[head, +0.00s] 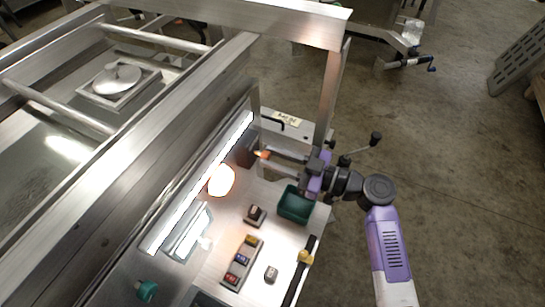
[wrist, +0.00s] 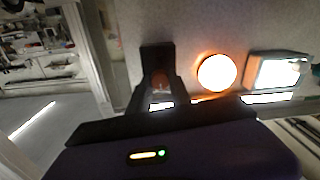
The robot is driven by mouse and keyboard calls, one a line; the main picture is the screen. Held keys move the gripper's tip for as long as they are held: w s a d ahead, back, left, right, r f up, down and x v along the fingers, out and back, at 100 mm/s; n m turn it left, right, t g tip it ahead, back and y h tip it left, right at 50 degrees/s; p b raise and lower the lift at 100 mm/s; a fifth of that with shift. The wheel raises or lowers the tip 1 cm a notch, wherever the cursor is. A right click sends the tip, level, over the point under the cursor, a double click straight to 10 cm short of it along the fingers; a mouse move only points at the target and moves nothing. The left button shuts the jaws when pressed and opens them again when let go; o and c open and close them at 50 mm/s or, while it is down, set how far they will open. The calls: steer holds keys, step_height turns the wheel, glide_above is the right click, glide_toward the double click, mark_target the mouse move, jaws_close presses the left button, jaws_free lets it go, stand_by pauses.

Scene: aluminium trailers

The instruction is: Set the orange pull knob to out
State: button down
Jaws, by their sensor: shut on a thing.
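The orange pull knob (head: 264,154) sits on a dark block (head: 247,150) on the panel of the trailer, near its right end. My gripper (head: 268,155) reaches in from the right and is shut on the knob. In the wrist view the knob (wrist: 160,80) shows between the two fingers, in front of the dark block (wrist: 157,58). The fingers hide part of the knob. I cannot tell how far out the knob stands.
A glowing round lamp (head: 221,180) and a lit screen (head: 188,234) are beside the block. Below lie a green bin (head: 295,204), a box with coloured buttons (head: 242,262) and a lever with a yellow part (head: 305,257). A metal post (head: 331,95) rises behind my gripper.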

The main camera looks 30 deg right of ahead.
mark_target(269, 158)
steer(key=b+v, duration=0.1)
steer(key=v, duration=0.2)
steer(key=c, duration=1.2)
jaws_free()
steer(key=shift+o, duration=0.2)
steer(key=b+v, duration=0.2)
steer(key=v, duration=0.6)
